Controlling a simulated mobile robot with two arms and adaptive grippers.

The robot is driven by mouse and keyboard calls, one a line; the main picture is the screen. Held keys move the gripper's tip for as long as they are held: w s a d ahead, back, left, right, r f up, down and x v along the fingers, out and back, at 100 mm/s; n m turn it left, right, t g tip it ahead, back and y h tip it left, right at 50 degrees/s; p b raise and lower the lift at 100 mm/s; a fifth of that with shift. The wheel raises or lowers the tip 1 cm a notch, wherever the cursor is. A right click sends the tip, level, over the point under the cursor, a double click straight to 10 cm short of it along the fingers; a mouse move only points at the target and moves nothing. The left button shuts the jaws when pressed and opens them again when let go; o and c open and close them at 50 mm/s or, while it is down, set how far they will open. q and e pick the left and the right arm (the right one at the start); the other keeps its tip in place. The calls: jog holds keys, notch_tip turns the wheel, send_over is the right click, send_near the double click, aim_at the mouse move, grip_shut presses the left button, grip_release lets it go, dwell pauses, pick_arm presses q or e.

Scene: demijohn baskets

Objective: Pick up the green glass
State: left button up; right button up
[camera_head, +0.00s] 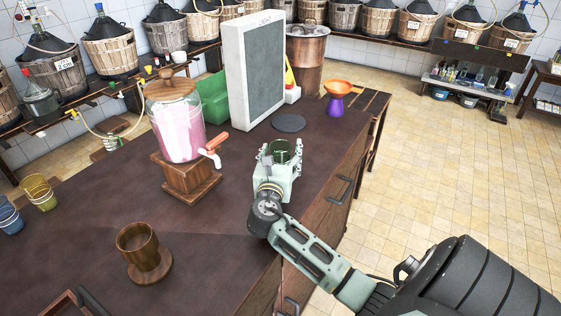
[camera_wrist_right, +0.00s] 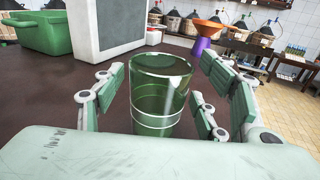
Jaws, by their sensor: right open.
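The green glass (camera_wrist_right: 160,95) stands upright on the dark table, see-through with pale bands near its lower part. In the head view only its upper part (camera_head: 279,150) shows, since my right gripper hides the rest. My right gripper (camera_head: 281,158) is open, and the glass stands between its fingers. In the right wrist view its fingers (camera_wrist_right: 165,100) are on both sides of the glass, with a gap at the left; whether the right finger touches it I cannot tell. My left gripper is not in view.
A dispenser with pink liquid (camera_head: 178,130) stands left of my right gripper. A white-framed board (camera_head: 262,75), a dark round mat (camera_head: 289,123) and an orange and purple funnel piece (camera_head: 338,98) stand beyond. A wooden cup (camera_head: 143,250) is at the front left. The table's right edge is close.

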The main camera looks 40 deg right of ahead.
jog(key=c, duration=1.3)
jog(key=shift+r, duration=0.1)
jog(key=shift+c, duration=0.2)
jog(key=shift+r, duration=0.4)
jog(key=s+d+r, duration=0.6)
jog(key=d+r, duration=0.4)
jog(key=shift+w, duration=0.1)
